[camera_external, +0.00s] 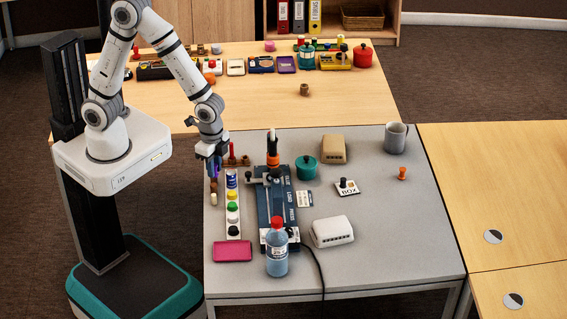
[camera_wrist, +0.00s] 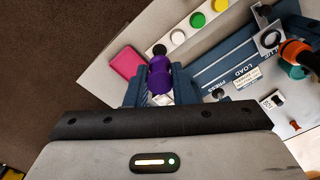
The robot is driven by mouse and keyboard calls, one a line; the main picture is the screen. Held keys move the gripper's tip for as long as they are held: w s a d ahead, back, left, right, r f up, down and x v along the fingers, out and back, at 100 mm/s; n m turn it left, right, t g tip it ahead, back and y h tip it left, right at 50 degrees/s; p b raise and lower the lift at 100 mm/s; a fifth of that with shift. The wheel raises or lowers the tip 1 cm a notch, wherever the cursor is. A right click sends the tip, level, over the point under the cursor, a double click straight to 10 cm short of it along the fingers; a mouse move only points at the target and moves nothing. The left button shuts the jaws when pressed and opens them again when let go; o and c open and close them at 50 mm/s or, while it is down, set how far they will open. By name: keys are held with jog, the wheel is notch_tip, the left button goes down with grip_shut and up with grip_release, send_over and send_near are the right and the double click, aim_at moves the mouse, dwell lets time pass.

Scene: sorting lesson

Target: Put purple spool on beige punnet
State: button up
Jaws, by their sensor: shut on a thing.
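The purple spool (camera_wrist: 160,78) is held between the two blue fingers of my gripper (camera_wrist: 159,87) in the wrist view. In the external view my gripper (camera_external: 214,168) points down near the left edge of the grey table, left of the row of coloured buttons, and largely hides the spool. The beige punnet (camera_external: 334,148) appears to be the beige slotted box near the back of the grey table, to the right of my gripper and apart from it. It is not clearly visible in the wrist view.
A blue lever device (camera_external: 275,205) and teal pot (camera_external: 306,167) stand between my gripper and the beige box. A bottle (camera_external: 277,250), white slotted box (camera_external: 332,231) and pink tray (camera_external: 233,248) are nearer the front. A grey mug (camera_external: 396,138) stands at back right.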

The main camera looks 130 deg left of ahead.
jog(key=w+a+n+b, duration=0.1)
jog(key=w+a+b, duration=0.1)
jog(key=w+a, duration=0.85)
jog(key=n+b, duration=0.4)
jog(key=b, duration=0.1)
send_over(327, 148)
notch_tip(327, 148, down, 15)
jog(key=shift+f+p, duration=0.2)
jog(key=shift+p, duration=0.5)
jog(key=shift+f, duration=0.2)
jog(key=o, duration=0.9)
jog(key=shift+r, duration=0.1)
jog(key=shift+r, duration=0.1)
